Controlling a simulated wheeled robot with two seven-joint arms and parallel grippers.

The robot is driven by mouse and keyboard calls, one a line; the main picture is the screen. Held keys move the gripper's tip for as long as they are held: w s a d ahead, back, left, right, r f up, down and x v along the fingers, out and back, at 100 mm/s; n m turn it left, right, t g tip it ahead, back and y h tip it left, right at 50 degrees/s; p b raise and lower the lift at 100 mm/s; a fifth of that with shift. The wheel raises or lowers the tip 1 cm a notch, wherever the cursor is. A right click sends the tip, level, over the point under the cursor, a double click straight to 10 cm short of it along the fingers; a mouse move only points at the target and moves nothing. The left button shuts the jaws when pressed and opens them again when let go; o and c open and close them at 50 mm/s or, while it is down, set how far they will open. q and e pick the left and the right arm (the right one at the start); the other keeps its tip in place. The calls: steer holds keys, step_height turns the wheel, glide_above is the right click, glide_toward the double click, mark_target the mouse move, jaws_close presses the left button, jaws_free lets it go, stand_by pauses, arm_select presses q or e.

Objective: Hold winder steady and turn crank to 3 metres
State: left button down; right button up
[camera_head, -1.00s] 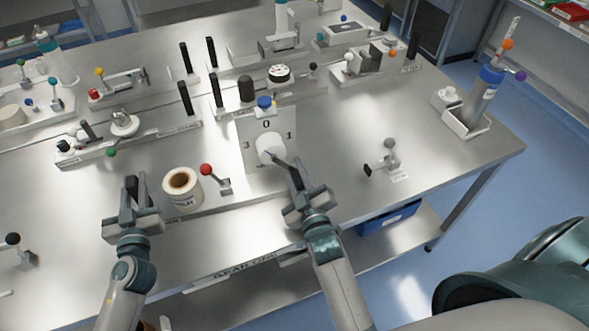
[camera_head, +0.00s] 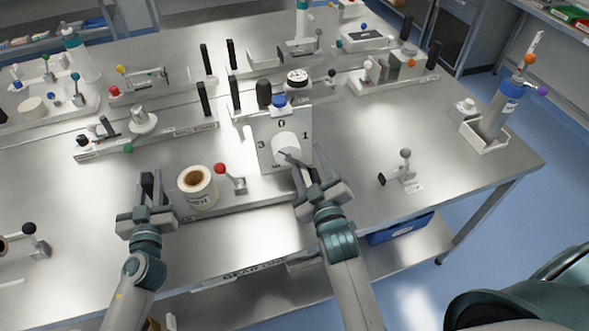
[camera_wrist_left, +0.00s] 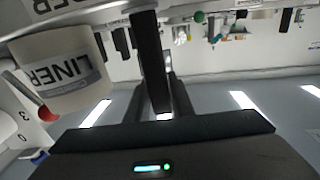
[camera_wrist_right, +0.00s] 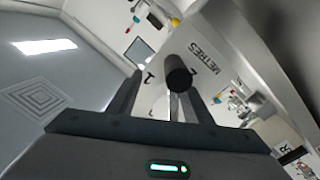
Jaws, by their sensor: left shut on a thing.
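The winder has a white upright dial plate (camera_head: 267,150) marked 0, 1 and 3, with a round white hub (camera_head: 284,147). Its dark crank knob (camera_wrist_right: 179,73) shows end-on in the right wrist view, ahead of and between the fingers. My right gripper (camera_head: 306,168) is open at the front of the dial, with a gap visible between its fingers. My left gripper (camera_head: 150,190) is shut on a dark upright post (camera_wrist_left: 148,50), left of the liner roll (camera_head: 197,188). The roll's LINER label shows in the left wrist view (camera_wrist_left: 65,72). The post's foot is hidden.
A red-knobbed lever (camera_head: 221,169) stands between the roll and the dial. A small grey-knobbed lever (camera_head: 405,165) is to the right. Other fixtures with black posts (camera_head: 204,98) stand behind. Bare tabletop (camera_head: 370,125) lies right of the dial.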

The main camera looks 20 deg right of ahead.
steer(key=shift+r, duration=2.35)
steer(key=shift+s+f, duration=0.1)
steer(key=shift+s, duration=0.15)
steer(key=s+a, duration=0.1)
steer(key=s, duration=1.2)
steer(key=shift+s+f, duration=0.15)
steer(key=shift+f, duration=0.15)
steer(key=shift+a, duration=0.15)
steer(key=shift+c, duration=0.6)
